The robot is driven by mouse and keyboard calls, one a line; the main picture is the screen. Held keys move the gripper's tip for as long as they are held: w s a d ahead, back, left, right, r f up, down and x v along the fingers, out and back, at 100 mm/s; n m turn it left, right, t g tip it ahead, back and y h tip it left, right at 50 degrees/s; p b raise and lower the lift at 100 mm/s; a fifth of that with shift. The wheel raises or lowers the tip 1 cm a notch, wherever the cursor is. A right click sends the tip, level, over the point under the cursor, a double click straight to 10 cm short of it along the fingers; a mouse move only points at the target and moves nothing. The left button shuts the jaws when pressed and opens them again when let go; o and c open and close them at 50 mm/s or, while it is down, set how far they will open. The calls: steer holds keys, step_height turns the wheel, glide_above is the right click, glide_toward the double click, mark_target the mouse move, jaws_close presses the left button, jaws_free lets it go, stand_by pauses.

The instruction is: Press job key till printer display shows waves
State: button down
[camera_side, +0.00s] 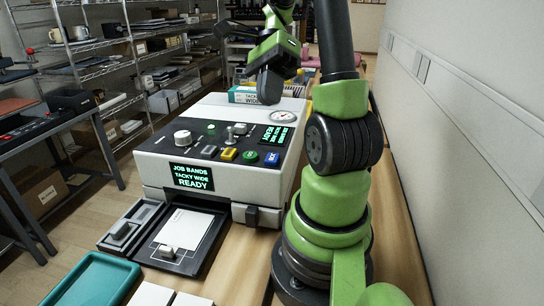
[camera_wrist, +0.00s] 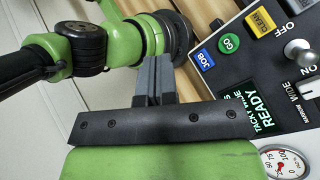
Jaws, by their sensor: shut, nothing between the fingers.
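The printer (camera_side: 165,165) is a pale box with a dark control panel. Its front display (camera_side: 192,177) reads JOB BANDS, TACKY WIDE, READY in green letters, with no waves. A second display (camera_side: 277,134) on top shows similar text; it also shows in the wrist view (camera_wrist: 262,115), reading READY. The blue job key (camera_side: 272,158) is at the panel's near right corner; in the wrist view the key (camera_wrist: 204,59) is labelled JOB. My gripper (camera_wrist: 152,65) is shut and empty. In the wrist view its fingertips appear left of the key, apart from it.
A green GO key (camera_side: 249,156) and yellow CLEAN key (camera_side: 228,154) sit beside the job key. A teal tray (camera_side: 92,280) lies in front. A wall stands right.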

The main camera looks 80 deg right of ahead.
mark_target(269, 156)
steer(key=shift+f, duration=0.1)
steer(key=shift+f, duration=4.3)
steer(key=shift+f, duration=0.1)
steer(key=shift+f, duration=0.35)
steer(key=shift+f, duration=0.45)
steer(key=shift+r, duration=0.9)
steer(key=shift+r, duration=2.55)
